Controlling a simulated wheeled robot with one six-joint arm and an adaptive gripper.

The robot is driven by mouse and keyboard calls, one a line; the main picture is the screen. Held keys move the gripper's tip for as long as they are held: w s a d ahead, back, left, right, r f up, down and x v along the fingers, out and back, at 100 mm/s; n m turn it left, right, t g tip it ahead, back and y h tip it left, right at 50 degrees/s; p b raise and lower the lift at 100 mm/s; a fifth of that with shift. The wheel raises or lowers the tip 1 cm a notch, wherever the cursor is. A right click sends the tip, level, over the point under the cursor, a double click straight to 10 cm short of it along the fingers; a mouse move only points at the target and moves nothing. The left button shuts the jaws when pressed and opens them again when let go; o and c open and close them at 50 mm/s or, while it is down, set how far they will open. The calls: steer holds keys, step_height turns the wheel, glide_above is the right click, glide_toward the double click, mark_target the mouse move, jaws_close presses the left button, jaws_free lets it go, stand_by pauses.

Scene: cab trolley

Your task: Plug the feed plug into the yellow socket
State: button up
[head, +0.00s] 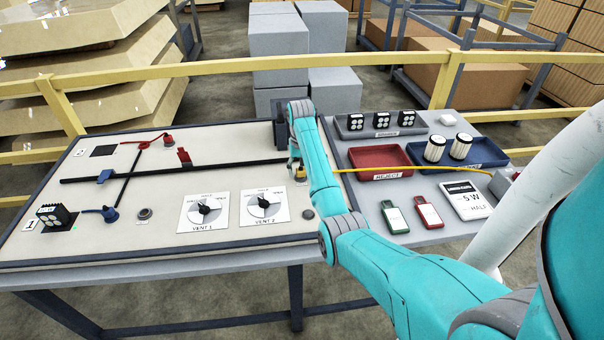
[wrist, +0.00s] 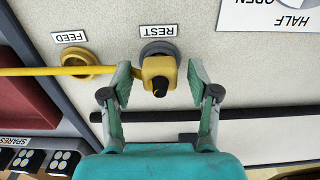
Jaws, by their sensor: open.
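The yellow feed plug (wrist: 160,72) sits at the grey socket (wrist: 156,46) labelled REST, with a dark round tip facing the camera. In the head view the plug (head: 300,174) is partly hidden by my arm. My gripper (wrist: 160,80) is open, with one finger on each side of the plug. A gap shows on the right; the left finger is close to the plug and cable. The yellow socket (wrist: 84,60), labelled FEED, lies left of the plug in the wrist view. In the head view I cannot make this socket out behind my arm.
The yellow cable (head: 420,170) runs from the plug across the red REJECT tray to a grey block (head: 506,184). In the wrist view it crosses the yellow socket. A black bar (head: 200,168) lies along the panel (head: 150,220); vent dials (head: 264,206) stand in front.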

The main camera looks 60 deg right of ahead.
steer(key=shift+c, duration=0.2)
stand_by(0.5)
jaws_close()
steer(key=shift+r, duration=0.2)
